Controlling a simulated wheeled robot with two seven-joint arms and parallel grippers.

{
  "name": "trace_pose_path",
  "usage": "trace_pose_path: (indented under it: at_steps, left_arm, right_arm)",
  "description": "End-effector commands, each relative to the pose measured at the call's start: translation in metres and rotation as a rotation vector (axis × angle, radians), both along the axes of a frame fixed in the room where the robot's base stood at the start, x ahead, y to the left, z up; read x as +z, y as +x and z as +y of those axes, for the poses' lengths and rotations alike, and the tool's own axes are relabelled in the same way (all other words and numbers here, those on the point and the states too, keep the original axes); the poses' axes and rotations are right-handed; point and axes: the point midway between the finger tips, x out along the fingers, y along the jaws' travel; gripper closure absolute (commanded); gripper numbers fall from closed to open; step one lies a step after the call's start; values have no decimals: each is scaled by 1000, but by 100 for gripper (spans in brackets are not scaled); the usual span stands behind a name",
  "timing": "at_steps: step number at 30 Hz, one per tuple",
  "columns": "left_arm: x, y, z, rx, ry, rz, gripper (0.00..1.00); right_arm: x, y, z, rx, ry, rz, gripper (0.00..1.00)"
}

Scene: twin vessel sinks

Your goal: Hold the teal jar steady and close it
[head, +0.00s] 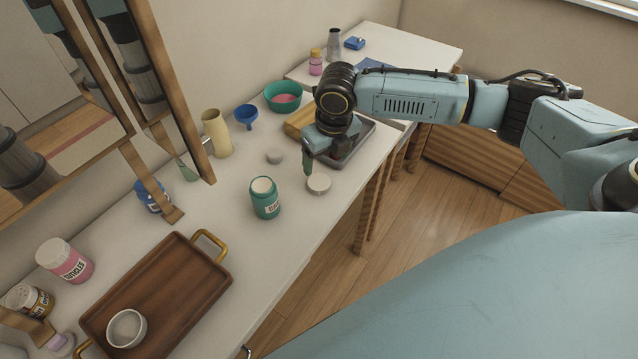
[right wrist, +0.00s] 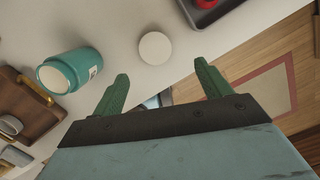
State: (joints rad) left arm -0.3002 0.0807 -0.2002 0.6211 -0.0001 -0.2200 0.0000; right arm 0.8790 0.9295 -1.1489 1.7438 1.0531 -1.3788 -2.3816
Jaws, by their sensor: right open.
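The teal jar (head: 265,204) stands upright on the white counter, with a label on its side and a pale round top inside a teal rim. It also shows in the right wrist view (right wrist: 84,66). A white round lid (head: 319,185) lies flat on the counter to the right of the jar, apart from it; the right wrist view shows it too (right wrist: 155,48). My right gripper (head: 308,170) is just above and beside this lid, with green fingers (right wrist: 162,80) spread apart and nothing between them. My left gripper is not in view.
A small grey disc (head: 275,157) lies behind the jar. A wooden tray (head: 180,276) with a bowl (head: 127,329) is at the lower left. A grey tray (head: 362,143) lies beyond my right gripper. A cream pitcher (head: 216,134), blue funnel (head: 246,117) and green bowl (head: 283,98) line the back.

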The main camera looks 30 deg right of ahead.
Motion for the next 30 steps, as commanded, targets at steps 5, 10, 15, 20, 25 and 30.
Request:
trace_pose_path:
  at_steps: [5, 10, 15, 20, 25, 30]
  left_arm:
    - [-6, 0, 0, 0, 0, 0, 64]
    - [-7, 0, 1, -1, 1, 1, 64]
    - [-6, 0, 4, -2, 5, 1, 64]
    - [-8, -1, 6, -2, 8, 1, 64]
    - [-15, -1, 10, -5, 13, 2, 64]
    - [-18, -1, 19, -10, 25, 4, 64]
  right_arm:
    - [-28, 4, 1, 1, 0, 0, 23]
    - [-34, 5, 1, 1, 0, -1, 23]
    - [-33, 5, 1, 1, 0, -1, 23]
    - [-40, 6, 2, 1, 1, 0, 23]
    - [-66, 13, 9, 0, 0, 0, 23]
    - [-84, 15, 8, 1, 0, 0, 23]
